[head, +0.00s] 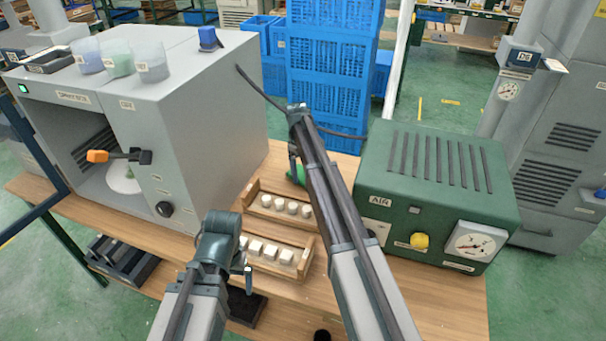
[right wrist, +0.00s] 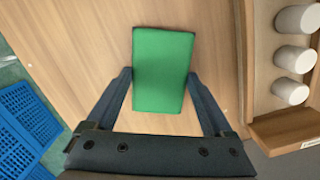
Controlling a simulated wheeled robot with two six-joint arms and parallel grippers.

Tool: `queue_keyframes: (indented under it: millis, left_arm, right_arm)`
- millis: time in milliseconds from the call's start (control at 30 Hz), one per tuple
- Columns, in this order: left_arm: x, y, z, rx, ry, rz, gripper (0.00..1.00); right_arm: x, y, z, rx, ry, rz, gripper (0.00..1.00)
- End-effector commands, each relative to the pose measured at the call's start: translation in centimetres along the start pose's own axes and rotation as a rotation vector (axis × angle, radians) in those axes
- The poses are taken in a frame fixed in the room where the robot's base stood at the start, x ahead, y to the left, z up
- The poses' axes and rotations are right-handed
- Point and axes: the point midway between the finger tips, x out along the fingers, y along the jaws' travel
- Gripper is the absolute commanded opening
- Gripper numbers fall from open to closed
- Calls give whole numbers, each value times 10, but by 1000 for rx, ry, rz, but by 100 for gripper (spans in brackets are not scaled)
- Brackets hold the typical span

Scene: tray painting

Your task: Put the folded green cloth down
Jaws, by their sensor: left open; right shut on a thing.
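The folded green cloth (right wrist: 163,70) is held between the fingers of my right gripper (right wrist: 163,85) in the right wrist view, with the wooden table behind it. Whether it touches the table cannot be told. In the head view a small part of the cloth (head: 296,174) shows beside my right gripper (head: 293,170), behind the trays; my right arm hides the rest. My left gripper (head: 248,280) is open, low in front of the near tray, and I see nothing in it.
Two wooden trays, far (head: 253,187) and near (head: 307,257), hold several white pieces. The far tray's wall (right wrist: 285,132) is right of the cloth. A grey booth (head: 200,120) stands left, a green air unit (head: 400,205) right. Bare tabletop (right wrist: 80,40) lies left of the cloth.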

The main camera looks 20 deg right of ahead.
Motion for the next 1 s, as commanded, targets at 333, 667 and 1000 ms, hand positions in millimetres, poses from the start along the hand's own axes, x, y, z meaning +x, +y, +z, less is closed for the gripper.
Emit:
queue_keyframes:
  millis: [333, 667, 1000]
  left_arm:
    - [2, 0, 0, 0, 0, 0, 100]
    - [-1, 0, 0, 0, 0, 0, 100]
    - [-32, -3, 2, 0, 0, 0, 100]
  right_arm:
    - [2, 0, 0, 0, 0, 0, 100]
    - [-1, 0, 0, 0, 0, 0, 100]
    - [-32, 0, 1, 0, 0, 0, 100]
